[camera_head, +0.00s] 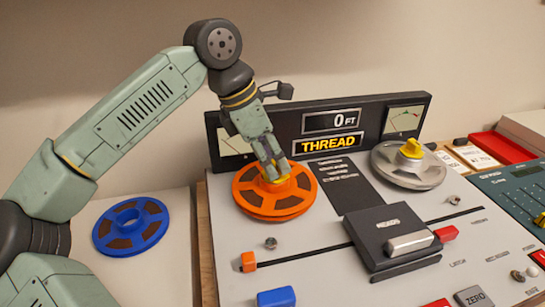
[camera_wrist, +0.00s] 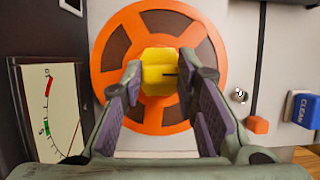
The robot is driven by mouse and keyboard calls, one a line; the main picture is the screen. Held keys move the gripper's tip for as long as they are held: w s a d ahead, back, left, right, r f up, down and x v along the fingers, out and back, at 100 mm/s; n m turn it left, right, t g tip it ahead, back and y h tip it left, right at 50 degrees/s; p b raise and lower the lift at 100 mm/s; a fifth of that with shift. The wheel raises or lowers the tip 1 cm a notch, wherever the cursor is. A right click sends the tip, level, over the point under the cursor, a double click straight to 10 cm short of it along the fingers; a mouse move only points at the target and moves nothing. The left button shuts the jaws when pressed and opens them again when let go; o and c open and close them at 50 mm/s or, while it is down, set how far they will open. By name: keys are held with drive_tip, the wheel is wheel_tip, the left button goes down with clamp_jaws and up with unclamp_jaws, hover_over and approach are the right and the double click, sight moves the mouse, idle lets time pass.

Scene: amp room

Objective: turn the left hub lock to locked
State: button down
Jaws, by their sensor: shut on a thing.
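The left hub lock is a yellow knob (camera_wrist: 160,71) at the centre of the orange reel (camera_wrist: 113,70). A short dark line marks the knob's face in the wrist view. The orange reel (camera_head: 250,204) lies on the left of the tape machine's deck in the head view. My gripper (camera_head: 274,174) reaches down over the reel's hub, and its fingers hide most of the knob there. In the wrist view my gripper (camera_wrist: 161,82) has a finger on each side of the knob and is shut on it. The right hub has a similar yellow knob (camera_head: 411,148) on a silver reel (camera_head: 408,167).
A display panel (camera_head: 332,122) reading "0 FT" and "THREAD" stands behind the reels, with meters at both ends. A blue reel (camera_head: 131,227) lies on the surface at left. A dark head block (camera_head: 391,233), an orange slider (camera_head: 248,262) and a blue button (camera_head: 276,298) are on the deck.

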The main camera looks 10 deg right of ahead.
drive_tip(key=c, duration=1.2)
unclamp_jaws()
drive_tip(key=shift+c, duration=0.2)
drive_tip(key=v, duration=1.2)
